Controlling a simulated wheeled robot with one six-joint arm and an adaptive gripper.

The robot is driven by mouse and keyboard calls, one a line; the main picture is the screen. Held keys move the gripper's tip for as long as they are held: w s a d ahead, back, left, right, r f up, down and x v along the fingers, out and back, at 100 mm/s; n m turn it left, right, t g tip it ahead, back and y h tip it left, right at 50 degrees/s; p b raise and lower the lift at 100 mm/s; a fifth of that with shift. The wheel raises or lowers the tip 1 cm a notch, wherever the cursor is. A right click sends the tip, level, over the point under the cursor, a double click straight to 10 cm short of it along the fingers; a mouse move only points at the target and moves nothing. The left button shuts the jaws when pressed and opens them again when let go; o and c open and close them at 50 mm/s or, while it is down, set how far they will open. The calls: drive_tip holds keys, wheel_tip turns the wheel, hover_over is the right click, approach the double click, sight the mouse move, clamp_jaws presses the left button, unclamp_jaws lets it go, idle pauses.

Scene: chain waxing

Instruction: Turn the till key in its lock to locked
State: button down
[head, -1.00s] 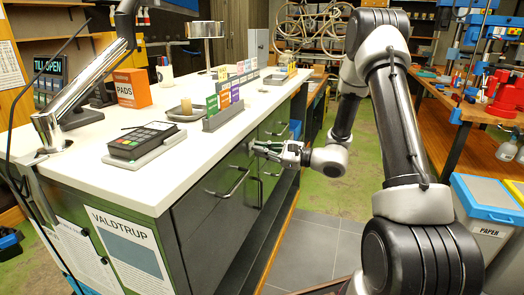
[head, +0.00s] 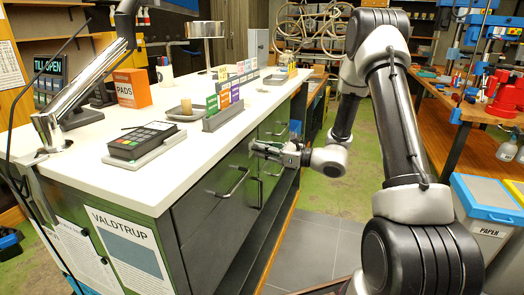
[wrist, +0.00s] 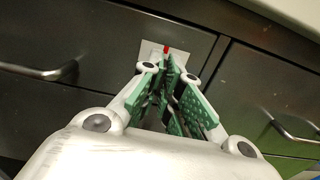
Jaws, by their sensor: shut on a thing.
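A small pale lock plate (wrist: 149,47) with a red mark at its top edge sits on the dark drawer front in the wrist view. My gripper (wrist: 166,64) reaches to this plate, its green-padded fingers closed together at the tips. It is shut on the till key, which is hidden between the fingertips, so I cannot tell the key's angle. In the head view my gripper (head: 255,147) meets the counter's drawer side just under the white top. A display reading "TILL OPEN" (head: 48,66) stands at the far left.
Drawer handles flank the lock: one at left (wrist: 45,71) and one at right (wrist: 295,131). The white counter top (head: 190,147) carries a card terminal (head: 142,139), a candle dish and card holders. The tiled floor in front is clear.

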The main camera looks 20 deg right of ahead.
drive_tip(key=shift+f, duration=0.1)
drive_tip(key=c, duration=1.6)
unclamp_jaws()
drive_tip(key=shift+c, duration=0.2)
drive_tip(key=shift+s+d, duration=0.1)
drive_tip(key=shift+d, duration=0.05)
drive_tip(key=v, duration=1.1)
drive_tip(key=shift+s+d, duration=0.25)
drive_tip(key=shift+d, duration=0.05)
